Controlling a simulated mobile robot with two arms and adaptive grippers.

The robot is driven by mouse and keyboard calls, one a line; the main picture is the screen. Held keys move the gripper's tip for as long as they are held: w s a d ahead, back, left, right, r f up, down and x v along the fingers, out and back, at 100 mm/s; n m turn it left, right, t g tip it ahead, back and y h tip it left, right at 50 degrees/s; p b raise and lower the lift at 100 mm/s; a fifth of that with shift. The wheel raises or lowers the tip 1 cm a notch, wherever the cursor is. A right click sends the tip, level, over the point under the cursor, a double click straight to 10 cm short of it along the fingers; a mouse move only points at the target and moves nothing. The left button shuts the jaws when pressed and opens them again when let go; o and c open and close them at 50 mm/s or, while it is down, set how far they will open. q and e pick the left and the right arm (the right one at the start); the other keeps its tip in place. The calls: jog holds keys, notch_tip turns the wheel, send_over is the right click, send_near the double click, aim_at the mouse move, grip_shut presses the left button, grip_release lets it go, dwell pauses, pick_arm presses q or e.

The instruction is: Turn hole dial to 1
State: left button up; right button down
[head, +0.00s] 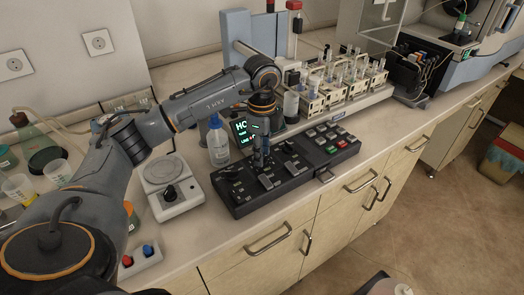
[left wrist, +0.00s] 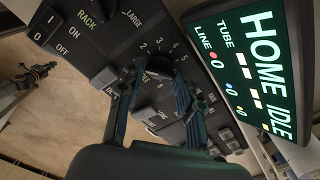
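The black control panel (head: 236,200) lies on the bench in the head view. In the left wrist view the hole dial (left wrist: 157,68) is a dark knob with white numbers around its upper side; its label is partly covered and its pointer setting is not clear. My left gripper (head: 261,160) points down over the panel. In the left wrist view its two fingers (left wrist: 154,82) stand apart, one on each side of the dial; contact is not clear. The screen (left wrist: 262,75) reads HOME, IDLE, TUBE and LINE with 0s.
A white bottle (head: 218,143) and a balance-like device (head: 174,187) stand left of the panel. Tube racks (head: 340,85) stand behind it. Flasks and beakers are at the far left. Rack on/off switches (left wrist: 62,32) are near the dial. Bench right of the panel is clear.

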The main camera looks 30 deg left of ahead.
pick_arm(q)
jog(key=o, duration=0.3)
jog(key=shift+r, duration=0.1)
notch_tip(320, 180, up, 12)
dwell(0.4)
dwell(0.5)
